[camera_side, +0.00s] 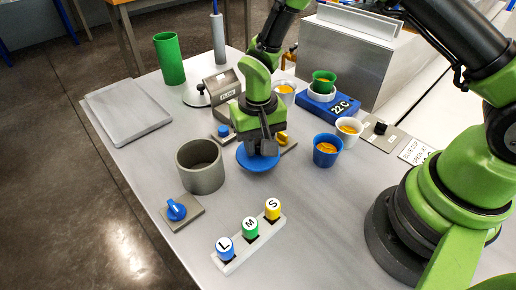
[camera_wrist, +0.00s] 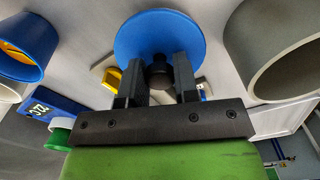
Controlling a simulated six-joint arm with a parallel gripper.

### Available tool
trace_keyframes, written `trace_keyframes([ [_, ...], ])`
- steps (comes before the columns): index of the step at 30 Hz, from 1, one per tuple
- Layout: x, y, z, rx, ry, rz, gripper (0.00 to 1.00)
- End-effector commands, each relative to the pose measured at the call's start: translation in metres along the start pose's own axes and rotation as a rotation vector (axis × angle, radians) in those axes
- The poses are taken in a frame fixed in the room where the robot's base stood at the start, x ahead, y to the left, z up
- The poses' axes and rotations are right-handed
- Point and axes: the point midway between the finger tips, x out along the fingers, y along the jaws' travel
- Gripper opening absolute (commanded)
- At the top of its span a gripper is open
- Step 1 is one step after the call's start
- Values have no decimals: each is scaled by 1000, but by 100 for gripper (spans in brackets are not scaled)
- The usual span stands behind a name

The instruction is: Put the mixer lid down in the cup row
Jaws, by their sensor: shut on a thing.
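The mixer lid (camera_side: 255,164) is a flat blue disc with a dark knob; it also shows in the wrist view (camera_wrist: 160,28). My gripper (camera_side: 262,145) is shut on its knob, and the fingers (camera_wrist: 158,78) flank the knob in the wrist view. The lid is roughly level; whether it touches the table is hard to tell. A blue cup (camera_side: 327,152) with orange contents stands to its right, with a white cup (camera_side: 348,132) behind that. The blue cup also shows at the wrist view's upper left (camera_wrist: 22,45).
An open grey pot (camera_side: 200,178) stands just left of the lid and shows in the wrist view (camera_wrist: 285,75). A green cup (camera_side: 323,80) sits on the blue scale (camera_side: 315,106). A rack with L, M and S pieces (camera_side: 245,250) is in front. Bare table lies right of the lid.

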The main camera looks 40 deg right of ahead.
Motion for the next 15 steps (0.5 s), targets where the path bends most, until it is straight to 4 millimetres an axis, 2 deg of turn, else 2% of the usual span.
trace_keyframes([
  [9, -58, 0, 0, 0, 3, -3, 0],
  [12, -71, 0, 1, 0, 3, -1, 0],
  [15, -78, 4, 10, -2, -1, 1, 0],
])
